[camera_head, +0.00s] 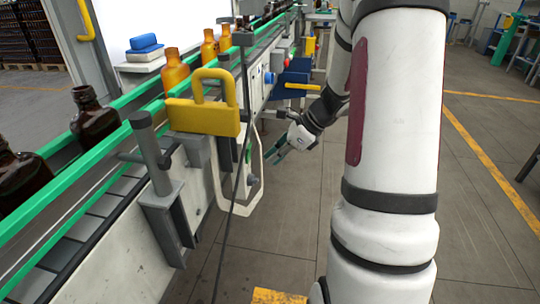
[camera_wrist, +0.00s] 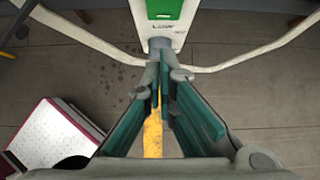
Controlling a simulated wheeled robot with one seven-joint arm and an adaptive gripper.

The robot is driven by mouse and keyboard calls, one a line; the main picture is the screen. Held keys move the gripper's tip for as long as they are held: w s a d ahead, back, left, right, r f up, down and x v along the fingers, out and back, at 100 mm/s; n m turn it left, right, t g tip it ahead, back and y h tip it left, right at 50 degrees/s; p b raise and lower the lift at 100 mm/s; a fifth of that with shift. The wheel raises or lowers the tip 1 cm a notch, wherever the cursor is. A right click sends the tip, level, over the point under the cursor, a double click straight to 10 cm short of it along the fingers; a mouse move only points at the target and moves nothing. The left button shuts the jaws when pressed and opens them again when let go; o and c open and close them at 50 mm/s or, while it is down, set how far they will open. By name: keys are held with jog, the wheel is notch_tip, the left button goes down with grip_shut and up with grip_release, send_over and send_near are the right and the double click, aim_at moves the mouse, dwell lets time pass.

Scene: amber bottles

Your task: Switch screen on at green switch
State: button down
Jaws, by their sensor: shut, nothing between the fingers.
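A green switch (camera_wrist: 164,8) sits on a white housing (camera_wrist: 163,28) at the top middle of the wrist view, cut by the frame's top edge. My gripper (camera_wrist: 164,72) is shut and empty, its fingertips close together just below the housing in that view; I cannot tell whether they touch it. In the head view my gripper (camera_head: 280,152) is small, out beyond my arm, right of the conveyor's side. I cannot pick out the green switch or a screen for certain in the head view.
A conveyor with green rails (camera_head: 100,195) carries amber bottles (camera_head: 175,72) at the left. A yellow padlock (camera_head: 204,104) and a hanging pale loop (camera_head: 245,197) are on its near side. A blue knob (camera_head: 268,78) is farther along. Open floor (camera_head: 490,200) lies at the right.

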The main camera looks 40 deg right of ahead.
jog(key=s+d+f+p+v, duration=0.1)
jog(key=p+v, duration=0.1)
jog(key=v, duration=0.8)
jog(key=shift+s+f, duration=0.2)
jog(key=shift+f, duration=0.05)
